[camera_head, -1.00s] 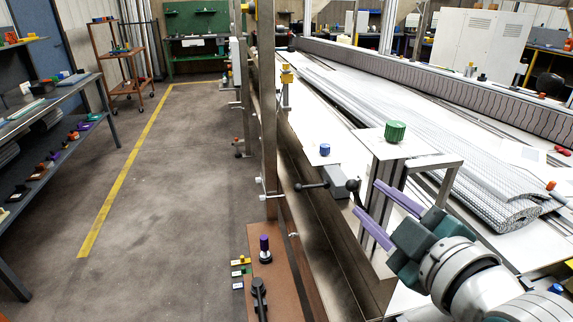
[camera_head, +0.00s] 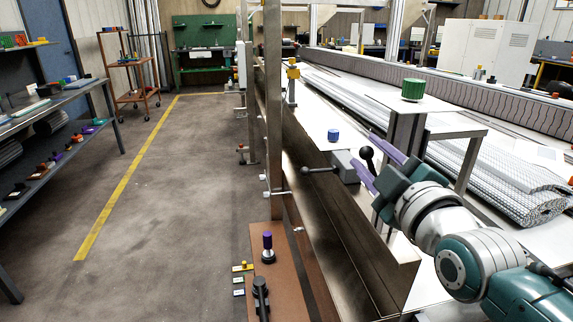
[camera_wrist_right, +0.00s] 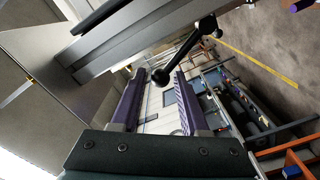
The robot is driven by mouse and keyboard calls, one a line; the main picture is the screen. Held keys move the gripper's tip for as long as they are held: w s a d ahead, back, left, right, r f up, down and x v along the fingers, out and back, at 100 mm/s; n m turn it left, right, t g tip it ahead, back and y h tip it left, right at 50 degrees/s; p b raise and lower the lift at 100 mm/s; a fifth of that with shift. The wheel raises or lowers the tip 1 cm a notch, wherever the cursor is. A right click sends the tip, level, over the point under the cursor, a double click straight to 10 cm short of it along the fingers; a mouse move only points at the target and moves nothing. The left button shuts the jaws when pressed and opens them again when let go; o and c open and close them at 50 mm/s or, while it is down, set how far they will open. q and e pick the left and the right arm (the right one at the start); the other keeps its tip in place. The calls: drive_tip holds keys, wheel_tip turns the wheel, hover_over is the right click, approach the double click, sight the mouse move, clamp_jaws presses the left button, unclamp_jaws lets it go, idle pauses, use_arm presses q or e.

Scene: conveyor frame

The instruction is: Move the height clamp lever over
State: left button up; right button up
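The height clamp lever is a dark bar with a round black knob at each end, crossing a grey clamp block (camera_head: 345,166) on the conveyor frame. Its near knob (camera_head: 367,153) is at my right gripper, and its far knob (camera_head: 306,171) points left over the floor side. My right gripper (camera_head: 363,150) is open, its two purple fingertips on either side of the near knob. In the right wrist view, the near knob (camera_wrist_right: 160,76) shows between the fingertips, with gaps on both sides. I cannot tell how deep it sits between them. My left gripper is not in view.
A metal post (camera_head: 273,110) stands left of the lever. A brown board (camera_head: 283,290) with a purple-topped part (camera_head: 267,243) lies below. The aisle floor at left is clear.

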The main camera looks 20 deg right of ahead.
drive_tip(key=shift+s, duration=0.15)
clamp_jaws()
drive_tip(key=shift+a+f, duration=0.1)
drive_tip(key=shift+a, duration=0.05)
